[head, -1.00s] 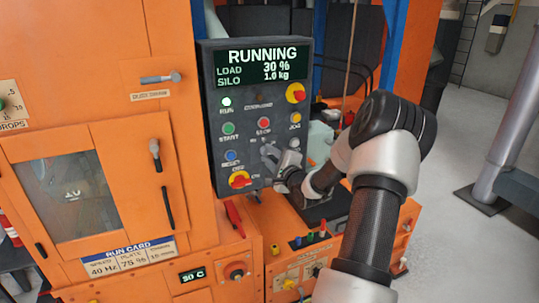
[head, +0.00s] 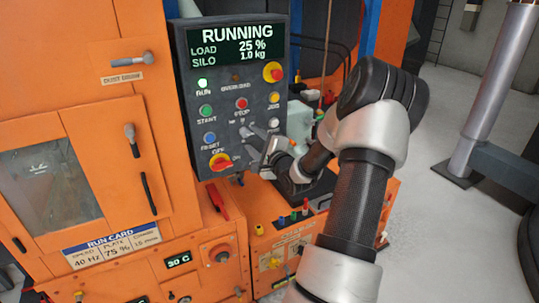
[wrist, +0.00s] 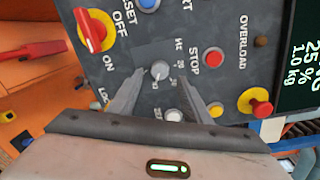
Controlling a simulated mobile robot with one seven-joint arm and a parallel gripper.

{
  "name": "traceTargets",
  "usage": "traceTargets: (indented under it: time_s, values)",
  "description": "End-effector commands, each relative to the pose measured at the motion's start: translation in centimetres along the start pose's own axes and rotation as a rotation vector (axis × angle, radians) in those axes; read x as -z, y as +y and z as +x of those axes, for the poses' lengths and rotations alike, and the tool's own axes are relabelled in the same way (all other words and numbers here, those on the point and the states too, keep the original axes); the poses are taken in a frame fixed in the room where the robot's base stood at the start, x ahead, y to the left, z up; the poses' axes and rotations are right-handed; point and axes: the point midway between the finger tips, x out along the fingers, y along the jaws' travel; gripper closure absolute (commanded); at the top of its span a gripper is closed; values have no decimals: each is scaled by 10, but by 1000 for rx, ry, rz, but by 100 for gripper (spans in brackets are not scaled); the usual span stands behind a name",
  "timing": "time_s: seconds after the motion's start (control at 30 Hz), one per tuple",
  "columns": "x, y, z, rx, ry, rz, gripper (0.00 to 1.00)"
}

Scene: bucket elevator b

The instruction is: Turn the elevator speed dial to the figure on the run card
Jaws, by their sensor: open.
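The speed dial (wrist: 160,70) is a small grey knob on the dark control panel (head: 215,135), with a ring of small Hz figures around it that are too blurred to read surely. In the wrist view my gripper (wrist: 161,80) is open, with one finger on either side of the knob. I cannot tell whether the fingers touch it. In the head view my gripper (head: 257,138) is at the panel's lower right and partly hides the dial. The run card (head: 112,245) on the orange machine reads speed 40 Hz and plate 75 %.
The panel display (head: 237,43) reads RUNNING, load 25 %, silo 1.0 kg. Close to the dial are a red stop button (wrist: 213,57), a white button (wrist: 174,116) and a red-and-yellow on/off switch (wrist: 93,32). A red lever (head: 217,200) is below the panel.

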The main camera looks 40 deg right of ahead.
Motion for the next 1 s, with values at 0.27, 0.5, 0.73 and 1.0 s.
traceTargets:
  time_s: [0.27,0.5,0.73,1.0]
  values:
    - [2,0,-71,0,4,0,56]
    - [1,0,-118,0,2,0,56]
    - [0,0,-136,0,0,1,56]
    - [0,0,-136,0,0,1,56]
